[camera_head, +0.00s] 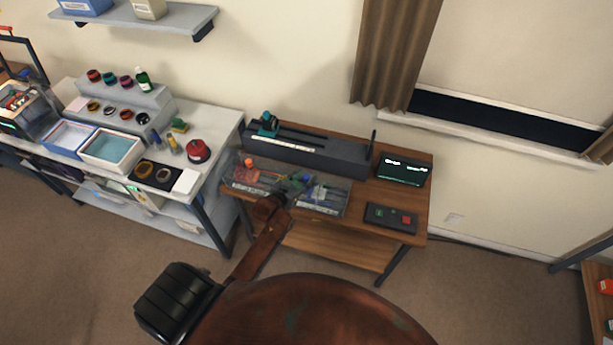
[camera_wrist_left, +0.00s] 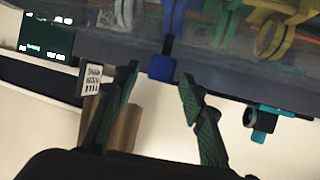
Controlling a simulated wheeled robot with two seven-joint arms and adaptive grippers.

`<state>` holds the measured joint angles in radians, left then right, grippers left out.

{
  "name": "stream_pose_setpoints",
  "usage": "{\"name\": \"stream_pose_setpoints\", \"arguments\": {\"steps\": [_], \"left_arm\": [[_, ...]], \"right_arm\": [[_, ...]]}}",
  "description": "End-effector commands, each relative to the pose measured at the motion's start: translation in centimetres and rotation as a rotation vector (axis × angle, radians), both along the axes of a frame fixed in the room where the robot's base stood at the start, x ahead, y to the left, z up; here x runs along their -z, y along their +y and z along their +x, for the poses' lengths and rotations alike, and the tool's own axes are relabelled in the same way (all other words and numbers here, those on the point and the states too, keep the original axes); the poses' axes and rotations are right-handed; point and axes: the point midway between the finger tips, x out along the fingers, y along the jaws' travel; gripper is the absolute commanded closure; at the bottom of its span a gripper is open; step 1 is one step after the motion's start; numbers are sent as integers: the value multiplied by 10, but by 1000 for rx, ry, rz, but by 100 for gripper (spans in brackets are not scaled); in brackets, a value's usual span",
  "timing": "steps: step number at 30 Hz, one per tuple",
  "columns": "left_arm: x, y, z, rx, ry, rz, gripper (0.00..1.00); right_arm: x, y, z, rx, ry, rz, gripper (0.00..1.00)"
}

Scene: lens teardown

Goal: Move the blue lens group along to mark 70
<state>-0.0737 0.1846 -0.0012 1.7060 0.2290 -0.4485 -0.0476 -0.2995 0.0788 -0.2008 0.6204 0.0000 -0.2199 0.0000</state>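A blue piece, which looks like the blue lens group (camera_wrist_left: 162,68), shows in the left wrist view with a block, a dark stem and a blue upper part. In the head view, small blue parts (camera_head: 318,193) show on the bench just right of my left gripper (camera_head: 296,184). In the left wrist view my left gripper (camera_wrist_left: 160,82) is open, its two green fingers spread to either side of the blue block with clear gaps. Nothing is between them in their grip. Mark 70 is not readable. My right gripper is not in view.
A long dark rail (camera_head: 320,155) with a teal device (camera_head: 268,124) at its left end runs along the back of the wooden bench. A screen (camera_head: 402,170) and a button box (camera_head: 391,217) stand at right.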

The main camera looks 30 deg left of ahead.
Motion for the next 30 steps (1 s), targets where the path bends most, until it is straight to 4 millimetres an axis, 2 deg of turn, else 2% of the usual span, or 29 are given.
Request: {"name": "stream_pose_setpoints", "arguments": {"steps": [4, 14, 30], "left_arm": [[5, -1, 12, 0, 1, -1, 61], [7, -1, 15, 0, 1, 0, 61], [7, -1, 15, 0, 1, 0, 98]], "right_arm": [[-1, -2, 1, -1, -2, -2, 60], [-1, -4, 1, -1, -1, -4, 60], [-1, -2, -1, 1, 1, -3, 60]]}}
